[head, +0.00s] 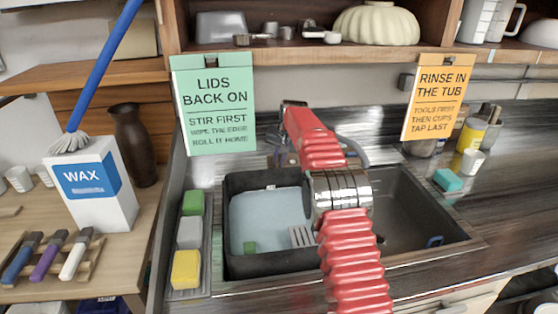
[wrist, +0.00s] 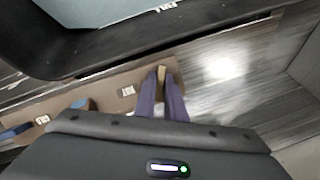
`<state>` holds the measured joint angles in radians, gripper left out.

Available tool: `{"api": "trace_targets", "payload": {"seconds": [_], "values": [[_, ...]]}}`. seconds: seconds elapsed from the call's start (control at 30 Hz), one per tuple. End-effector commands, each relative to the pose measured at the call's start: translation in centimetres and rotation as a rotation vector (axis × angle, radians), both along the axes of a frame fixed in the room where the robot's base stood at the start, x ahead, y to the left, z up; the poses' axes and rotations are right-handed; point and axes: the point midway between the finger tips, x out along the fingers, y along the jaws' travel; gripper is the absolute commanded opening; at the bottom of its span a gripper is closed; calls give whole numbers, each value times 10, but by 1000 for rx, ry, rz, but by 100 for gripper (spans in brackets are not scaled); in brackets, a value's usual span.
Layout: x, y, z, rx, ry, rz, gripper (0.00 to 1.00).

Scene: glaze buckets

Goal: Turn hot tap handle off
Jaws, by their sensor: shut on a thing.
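In the wrist view, my gripper (wrist: 164,82) has its two purple fingers close together over a brown strip behind the sink. A small tan piece (wrist: 161,71) shows between the fingertips; it looks like the hot tap handle, mostly hidden by the fingers. The handle's exact angle cannot be told. A small pale label (wrist: 127,91) sits on the strip to the left of the fingers, and blue parts lie farther left. In the head view, my red arm reaches over the sink to its back edge and hides most of the tap area.
A green sign (head: 213,105) and an orange sign (head: 436,97) hang from the shelf. Sponges lie in a tray (head: 206,240) at left.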

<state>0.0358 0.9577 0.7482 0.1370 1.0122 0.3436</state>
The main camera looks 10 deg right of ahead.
Motion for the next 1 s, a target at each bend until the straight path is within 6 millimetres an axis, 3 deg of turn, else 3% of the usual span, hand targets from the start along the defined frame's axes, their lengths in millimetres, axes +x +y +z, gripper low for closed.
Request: {"api": "trace_targets", "payload": {"seconds": [1.0], "values": [[-1, -3, -1, 548, -2, -746, 0]]}}
